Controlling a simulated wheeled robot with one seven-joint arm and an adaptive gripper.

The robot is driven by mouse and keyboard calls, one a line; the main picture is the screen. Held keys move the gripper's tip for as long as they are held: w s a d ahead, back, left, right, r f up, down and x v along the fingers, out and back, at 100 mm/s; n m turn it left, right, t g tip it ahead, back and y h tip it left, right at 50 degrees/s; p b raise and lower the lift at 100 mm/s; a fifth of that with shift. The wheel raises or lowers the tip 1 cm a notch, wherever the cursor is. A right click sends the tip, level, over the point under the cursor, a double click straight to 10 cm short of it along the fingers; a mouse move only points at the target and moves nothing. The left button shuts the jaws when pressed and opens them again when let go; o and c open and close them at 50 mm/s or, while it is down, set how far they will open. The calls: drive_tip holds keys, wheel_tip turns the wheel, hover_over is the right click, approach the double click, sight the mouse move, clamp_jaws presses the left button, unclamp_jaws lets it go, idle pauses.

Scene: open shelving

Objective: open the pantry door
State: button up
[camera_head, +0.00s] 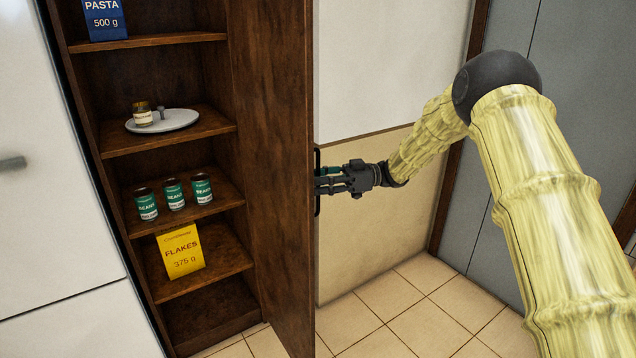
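The brown wooden pantry door (276,150) stands swung well open, its inner face toward the shelves on the left. Its dark vertical handle (317,206) shows at the right edge of the door, on the outer side. My gripper (325,180) reaches in from the right, with its fingers at the middle of the handle. The fingertips are small and partly hidden against the handle and door edge, so I cannot tell whether they are clamped on it.
The open pantry shelves hold a blue pasta box (104,20), a plate (178,121) with a small jar (142,114), several green cans and a yellow flakes box (181,252). A pale wall stands behind my gripper. Tiled floor (400,310) is clear right of the door.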

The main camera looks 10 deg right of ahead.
drive_tip(key=w+d, duration=0.1)
drive_tip(key=d, duration=1)
drive_tip(key=shift+d, duration=0.2)
